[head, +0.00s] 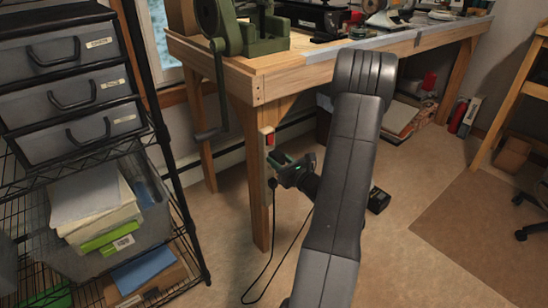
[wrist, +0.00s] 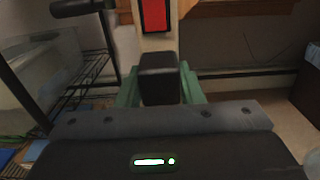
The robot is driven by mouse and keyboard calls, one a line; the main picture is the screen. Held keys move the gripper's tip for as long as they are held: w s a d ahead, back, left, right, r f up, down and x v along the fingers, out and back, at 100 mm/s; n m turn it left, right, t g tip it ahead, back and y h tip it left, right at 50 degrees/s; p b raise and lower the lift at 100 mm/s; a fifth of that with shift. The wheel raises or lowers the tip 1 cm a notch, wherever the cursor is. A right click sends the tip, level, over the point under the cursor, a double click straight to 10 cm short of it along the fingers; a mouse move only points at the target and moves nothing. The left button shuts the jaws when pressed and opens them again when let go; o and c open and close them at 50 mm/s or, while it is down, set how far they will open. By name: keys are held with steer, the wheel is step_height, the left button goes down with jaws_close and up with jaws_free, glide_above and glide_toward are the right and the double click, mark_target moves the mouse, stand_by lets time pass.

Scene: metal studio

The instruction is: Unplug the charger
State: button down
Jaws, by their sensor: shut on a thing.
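The charger is a black block (wrist: 160,80) between the green fingers of my gripper (wrist: 161,90) in the wrist view. The gripper is shut on its sides. In the head view my gripper (head: 290,172) is at the workbench's front leg, and a small black part of the charger (head: 272,183) shows at its left. A thin black cord (head: 272,235) hangs from there to the floor. Behind the charger is a pale strip (wrist: 157,45) with a red switch (wrist: 154,15), also in the head view (head: 269,136). The charger's far face is hidden, so I cannot tell whether its prongs are in the strip.
The wooden workbench (head: 290,66) stands above and behind, with a green vise (head: 245,30) and its long hanging handle at left. A black wire rack (head: 190,255) with grey drawers (head: 70,85) stands at left. The floor right of my arm is largely clear.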

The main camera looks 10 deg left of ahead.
mark_target(281, 162)
steer(key=shift+v, duration=2.35)
